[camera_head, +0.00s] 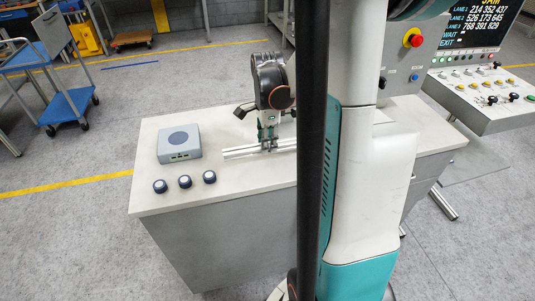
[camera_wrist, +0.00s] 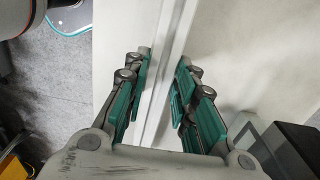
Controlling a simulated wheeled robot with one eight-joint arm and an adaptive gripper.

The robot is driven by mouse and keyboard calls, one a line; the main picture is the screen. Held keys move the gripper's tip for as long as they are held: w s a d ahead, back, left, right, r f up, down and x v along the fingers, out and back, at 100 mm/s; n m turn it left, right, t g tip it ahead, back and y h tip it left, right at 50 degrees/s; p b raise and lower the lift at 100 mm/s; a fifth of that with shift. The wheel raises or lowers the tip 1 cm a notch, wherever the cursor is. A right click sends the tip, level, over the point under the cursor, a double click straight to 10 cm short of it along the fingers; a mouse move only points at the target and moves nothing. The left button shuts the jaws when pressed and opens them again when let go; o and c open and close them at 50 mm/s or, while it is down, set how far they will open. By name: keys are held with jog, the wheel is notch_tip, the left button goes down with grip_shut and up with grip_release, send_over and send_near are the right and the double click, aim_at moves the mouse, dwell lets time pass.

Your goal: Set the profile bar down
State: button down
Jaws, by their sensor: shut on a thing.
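The profile bar (camera_head: 238,152) is a long, pale metal bar lying level across the worktop. Its right part is hidden behind my dark column. My gripper (camera_head: 268,147) points down over the bar with its fingers around it. In the wrist view the bar (camera_wrist: 176,32) runs lengthwise between the green finger pads of my gripper (camera_wrist: 162,72), which is shut on it. The bar is at or just above the pale worktop (camera_head: 235,188); I cannot tell whether it touches.
A grey-blue box (camera_head: 179,143) stands left of the bar. Three dark round knobs (camera_head: 185,181) sit in front of it. The front middle of the worktop is clear. A control console (camera_head: 485,95) stands at right, and a blue trolley (camera_head: 62,80) at far left.

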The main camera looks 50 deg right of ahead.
notch_tip(320, 180, down, 4)
jog(key=shift+f+b, duration=0.2)
jog(key=shift+b, duration=0.55)
jog(key=shift+r, duration=0.1)
jog(key=c, duration=1.3)
grip_release()
notch_tip(320, 180, up, 12)
jog(key=p, duration=0.4)
